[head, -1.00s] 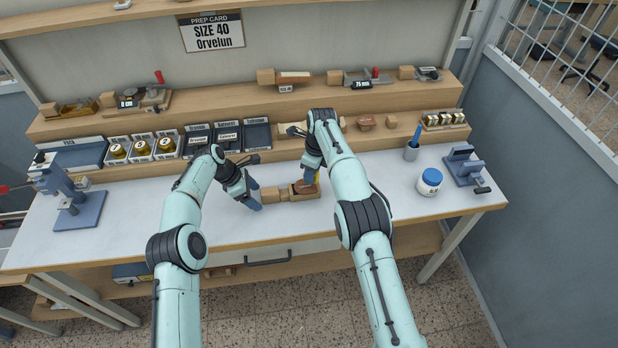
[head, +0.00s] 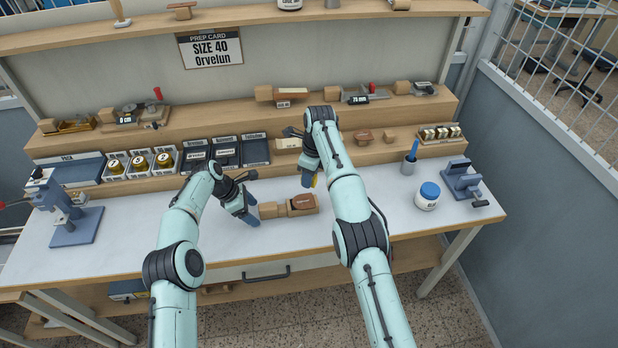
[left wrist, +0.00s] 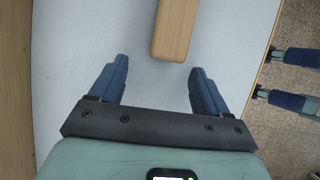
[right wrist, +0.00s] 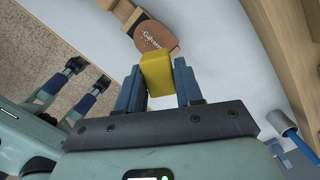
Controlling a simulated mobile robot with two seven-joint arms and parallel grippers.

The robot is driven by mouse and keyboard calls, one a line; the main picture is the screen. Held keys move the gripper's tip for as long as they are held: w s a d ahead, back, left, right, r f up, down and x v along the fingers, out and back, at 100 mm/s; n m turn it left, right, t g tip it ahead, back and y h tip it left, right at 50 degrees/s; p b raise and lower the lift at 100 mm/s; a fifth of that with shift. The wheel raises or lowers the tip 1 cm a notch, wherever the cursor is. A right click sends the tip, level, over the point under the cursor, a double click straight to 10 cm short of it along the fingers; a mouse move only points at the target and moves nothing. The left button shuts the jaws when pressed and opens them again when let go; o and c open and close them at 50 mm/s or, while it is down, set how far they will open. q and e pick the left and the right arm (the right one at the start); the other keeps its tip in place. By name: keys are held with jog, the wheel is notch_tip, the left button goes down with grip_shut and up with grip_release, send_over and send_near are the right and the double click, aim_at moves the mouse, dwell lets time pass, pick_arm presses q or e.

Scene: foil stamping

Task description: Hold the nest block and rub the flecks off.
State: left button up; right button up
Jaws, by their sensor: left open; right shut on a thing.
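The nest block (head: 268,210) is pale wood and lies on the bench, its narrow end to the left. My left gripper (head: 250,214) is open just left of the block's narrow end. In the left wrist view that end (left wrist: 175,32) is ahead of the fingers, untouched. My right gripper (right wrist: 159,88) is shut on a yellow rubbing block (right wrist: 157,74), apart from the brown piece.
A blue-lidded white jar (head: 428,196), a cup with a blue tool (head: 408,166) and a blue-grey clamp-like device (head: 462,182) stand right. A blue-grey press (head: 76,222) stands left. Trays (head: 225,155) and stepped shelves line the back. The bench front is clear.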

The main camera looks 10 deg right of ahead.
aim_at(307, 203)
jog(key=shift+a, duration=0.1)
jog(key=shift+s+a, duration=0.4)
jog(key=shift+s+f, duration=0.1)
jog(key=shift+f, duration=3.85)
jog(key=shift+a+f, duration=0.2)
jog(key=shift+a, duration=1.75)
jog(key=shift+d, duration=2.05)
jog(key=shift+a+r, duration=0.15)
jog(key=shift+r, duration=4)
